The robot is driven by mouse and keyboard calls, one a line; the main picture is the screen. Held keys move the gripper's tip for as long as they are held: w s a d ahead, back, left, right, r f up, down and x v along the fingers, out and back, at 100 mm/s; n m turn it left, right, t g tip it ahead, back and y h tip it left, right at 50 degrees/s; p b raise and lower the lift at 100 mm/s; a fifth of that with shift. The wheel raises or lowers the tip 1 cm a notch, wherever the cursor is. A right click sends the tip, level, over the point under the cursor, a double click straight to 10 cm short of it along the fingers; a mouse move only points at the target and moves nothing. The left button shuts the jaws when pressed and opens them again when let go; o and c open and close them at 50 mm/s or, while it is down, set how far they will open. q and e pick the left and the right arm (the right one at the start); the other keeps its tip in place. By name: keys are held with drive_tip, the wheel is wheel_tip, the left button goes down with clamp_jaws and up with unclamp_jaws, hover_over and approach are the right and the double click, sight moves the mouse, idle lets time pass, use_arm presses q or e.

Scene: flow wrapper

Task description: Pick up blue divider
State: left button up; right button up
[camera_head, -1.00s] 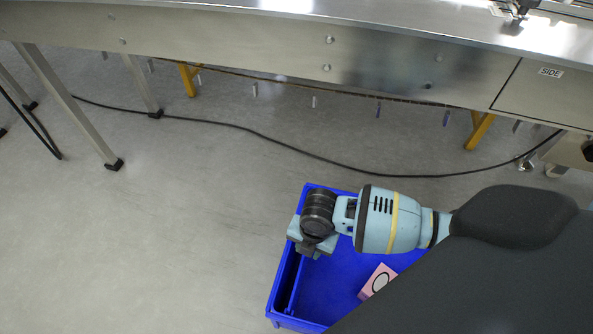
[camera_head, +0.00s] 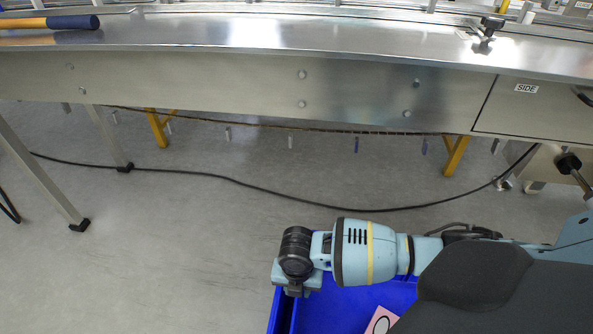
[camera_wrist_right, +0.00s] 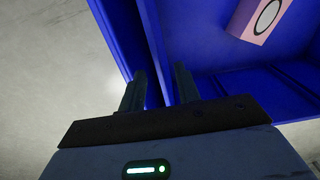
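The blue divider (camera_wrist_right: 154,45) is an upright panel standing just inside the left wall of a blue crate (camera_head: 375,300), with a dark narrow gap between them. In the right wrist view its top edge runs down between the two fingers of my right gripper (camera_wrist_right: 160,88). The fingers stand apart on either side of it, with a space visible on the right. In the head view my right gripper (camera_head: 297,292) is over the crate's left side and hides part of the divider. My left gripper is not in view.
A pink box with a white oval (camera_wrist_right: 262,17) lies in the crate; it also shows in the head view (camera_head: 381,321). A steel machine table (camera_head: 240,85) stands behind the crate. A black cable (camera_head: 250,186) crosses the grey floor, which is open on the left.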

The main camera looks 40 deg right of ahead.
wheel_tip(320, 180, down, 5)
drive_tip(key=shift+r+b, duration=0.1)
drive_tip(key=shift+b, duration=1.1)
clamp_jaws()
idle(0.4)
